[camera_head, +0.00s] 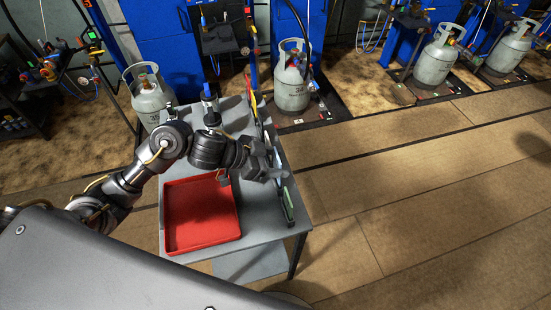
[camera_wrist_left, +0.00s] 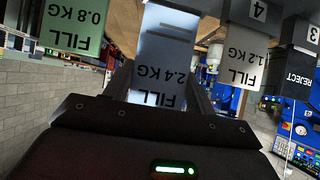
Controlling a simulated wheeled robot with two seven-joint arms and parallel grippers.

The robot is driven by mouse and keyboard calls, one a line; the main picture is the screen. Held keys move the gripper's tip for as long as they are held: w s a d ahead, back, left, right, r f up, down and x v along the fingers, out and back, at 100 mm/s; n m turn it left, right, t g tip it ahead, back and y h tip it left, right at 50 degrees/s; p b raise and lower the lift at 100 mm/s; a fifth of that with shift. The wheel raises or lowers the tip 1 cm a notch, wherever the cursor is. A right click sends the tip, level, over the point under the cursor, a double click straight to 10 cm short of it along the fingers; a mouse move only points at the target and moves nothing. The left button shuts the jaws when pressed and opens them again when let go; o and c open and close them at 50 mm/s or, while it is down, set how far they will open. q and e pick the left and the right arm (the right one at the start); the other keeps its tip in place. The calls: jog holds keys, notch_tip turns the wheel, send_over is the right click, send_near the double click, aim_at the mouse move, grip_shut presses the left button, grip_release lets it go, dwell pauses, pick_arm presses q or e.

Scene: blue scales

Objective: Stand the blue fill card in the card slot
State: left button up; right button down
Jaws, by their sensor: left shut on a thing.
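The blue fill card (camera_wrist_left: 158,72), marked FILL 2.4 KG, shows upside down in the left wrist view, between the two fingers of my left gripper (camera_wrist_left: 160,88). My left gripper is shut on it. The card's far end meets a pale block (camera_wrist_left: 190,18) of the card rack; I cannot tell whether it is inside the slot. In the head view my left gripper (camera_head: 277,172) is over the table's right side, at the card rack (camera_head: 288,212). The blue card is not clear there. My right gripper is not in view.
An empty red tray (camera_head: 200,215) lies on the grey table (camera_head: 262,222). Gas cylinders stand behind.

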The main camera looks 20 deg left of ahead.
pick_arm(q)
jog(key=shift+f+b, duration=0.5)
jog(key=shift+f, duration=0.6)
jog(key=shift+f+b, duration=0.45)
jog(key=shift+f, duration=0.5)
jog(key=o, duration=1)
jog(key=shift+o, duration=0.2)
jog(key=shift+a, duration=0.1)
jog(key=v, duration=1)
jog(key=shift+s+a+r, duration=0.2)
jog(key=shift+r, duration=0.05)
